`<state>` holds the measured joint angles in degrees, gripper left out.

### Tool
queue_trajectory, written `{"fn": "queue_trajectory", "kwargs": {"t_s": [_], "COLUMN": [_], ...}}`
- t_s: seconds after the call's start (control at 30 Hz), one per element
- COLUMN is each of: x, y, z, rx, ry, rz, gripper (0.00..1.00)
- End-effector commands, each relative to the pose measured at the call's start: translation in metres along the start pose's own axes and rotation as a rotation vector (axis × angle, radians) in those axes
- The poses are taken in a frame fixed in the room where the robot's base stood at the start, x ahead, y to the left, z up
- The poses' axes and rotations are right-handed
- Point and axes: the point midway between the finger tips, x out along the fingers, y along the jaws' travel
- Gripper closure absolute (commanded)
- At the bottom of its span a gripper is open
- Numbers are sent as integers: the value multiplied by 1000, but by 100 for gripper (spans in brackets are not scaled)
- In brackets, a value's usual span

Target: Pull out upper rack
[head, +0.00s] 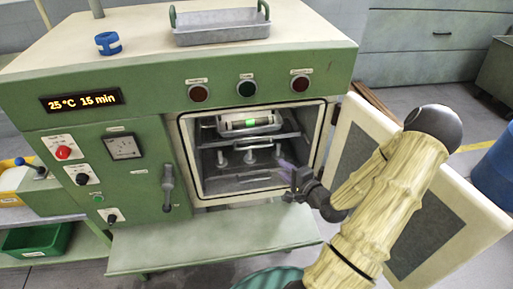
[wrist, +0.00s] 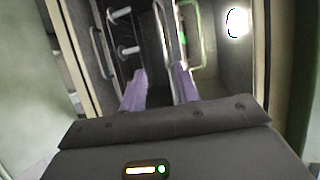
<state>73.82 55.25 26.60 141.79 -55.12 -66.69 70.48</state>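The upper rack (head: 287,135) is inside the open oven chamber, with a metal tray with a green spot (head: 236,124) on it. My gripper (head: 289,171) is at the right side of the chamber's mouth, below the upper rack's front edge in the head view. In the wrist view, my gripper (wrist: 160,86) has its two purple fingers spread apart. The rack's metal bar (wrist: 163,25) runs toward the gap between them, close to the right finger. I cannot tell whether they touch. The gap looks empty.
A lower rack (head: 246,181) with several upright metal pegs is below. The oven door (head: 459,209) stands open on the right, behind my arm. A green shelf (head: 215,245) juts out below the chamber.

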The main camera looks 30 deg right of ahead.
Motion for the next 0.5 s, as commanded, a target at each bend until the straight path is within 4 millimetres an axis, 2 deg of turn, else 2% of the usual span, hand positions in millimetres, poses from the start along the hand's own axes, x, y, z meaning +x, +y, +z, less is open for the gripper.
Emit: {"fn": "queue_trajectory", "kwargs": {"t_s": [0.33, 0.5], "x": [0, 10], "y": [-2, -3], "z": [-1, -1], "rx": [11, 9], "ry": [3, 0], "rz": [-13, -12], "gripper": [68, 68]}}
